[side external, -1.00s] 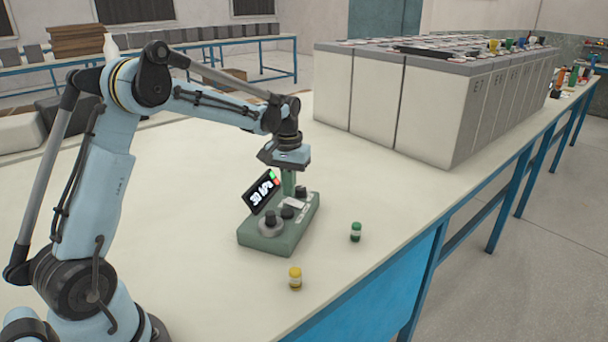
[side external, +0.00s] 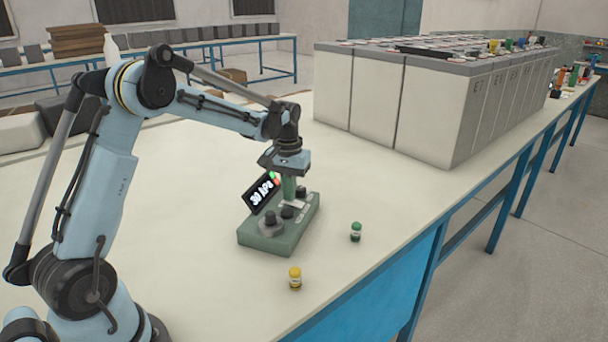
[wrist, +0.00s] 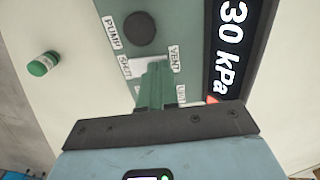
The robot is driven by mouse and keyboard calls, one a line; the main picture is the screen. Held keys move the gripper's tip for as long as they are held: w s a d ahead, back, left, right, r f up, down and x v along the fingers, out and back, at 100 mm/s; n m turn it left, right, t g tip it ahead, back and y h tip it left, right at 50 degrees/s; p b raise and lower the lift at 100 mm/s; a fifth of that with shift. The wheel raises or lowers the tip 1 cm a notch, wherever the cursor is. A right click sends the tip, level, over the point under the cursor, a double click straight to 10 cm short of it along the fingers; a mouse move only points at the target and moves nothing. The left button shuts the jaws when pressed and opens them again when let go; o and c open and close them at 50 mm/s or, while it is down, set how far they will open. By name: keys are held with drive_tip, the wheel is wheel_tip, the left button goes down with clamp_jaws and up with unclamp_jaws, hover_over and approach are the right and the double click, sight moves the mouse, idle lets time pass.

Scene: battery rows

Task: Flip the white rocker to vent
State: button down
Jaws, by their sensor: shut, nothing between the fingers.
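The white rocker (wrist: 143,66) sits on the green control box (side external: 270,238), between labels reading SHUT and VENT in the wrist view. My gripper (wrist: 154,72) is shut and empty, its green fingers pointing down at the rocker and covering part of it. In the side view my gripper (side external: 289,199) is at the rocker's far end; I cannot tell whether it touches. Which way the rocker is tilted is hard to tell. The box's tilted black display (side external: 262,194) reads 30 kPa, also legible in the wrist view (wrist: 236,45).
Dark knobs stand on the box, one (wrist: 140,28) beside the PUMP label. Large grey-white battery cells (side external: 430,105) fill the back right.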

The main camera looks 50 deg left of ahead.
drive_tip(key=shift+f, duration=0.2)
drive_tip(key=shift+r, duration=3.55)
drive_tip(key=s+d+r+m+t, duration=0.3)
drive_tip(key=s+d+r, duration=0.2)
drive_tip(key=s+d, duration=0.25)
drive_tip(key=s+d+f+m+t, duration=0.3)
drive_tip(key=s+d+t, duration=0.1)
drive_tip(key=s+d, duration=0.3)
drive_tip(key=shift+s+d+f, duration=0.15)
drive_tip(key=shift+s+f, duration=0.15)
drive_tip(key=shift+s, duration=0.4)
